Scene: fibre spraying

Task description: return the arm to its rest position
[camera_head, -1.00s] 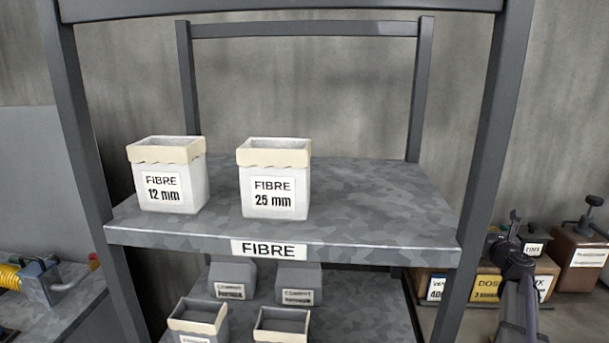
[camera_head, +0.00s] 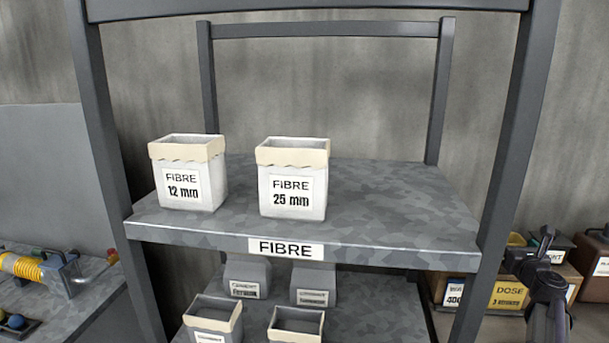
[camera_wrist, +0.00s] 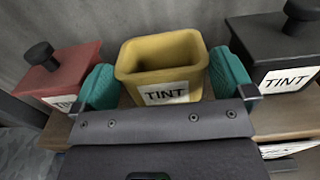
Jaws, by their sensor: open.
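In the wrist view, my gripper (camera_wrist: 164,82) is open, with its two teal finger pads spread wide apart. A yellow open tub labelled TINT (camera_wrist: 165,68) shows in the space between the pads. Nothing is clearly gripped, and I cannot tell how far the tub is from the pads. In the head view, my dark arm (camera_head: 546,285) rises at the lower right, in front of the low boxes there. The finger pads cannot be made out in that view.
A red TINT container (camera_wrist: 65,75) and a black TINT container (camera_wrist: 275,50) flank the gripper. A grey FIBRE shelf (camera_head: 390,215) holds the 12 mm tub (camera_head: 190,180) and 25 mm tub (camera_head: 292,185). A yellow DOSE box (camera_head: 508,294) sits lower right.

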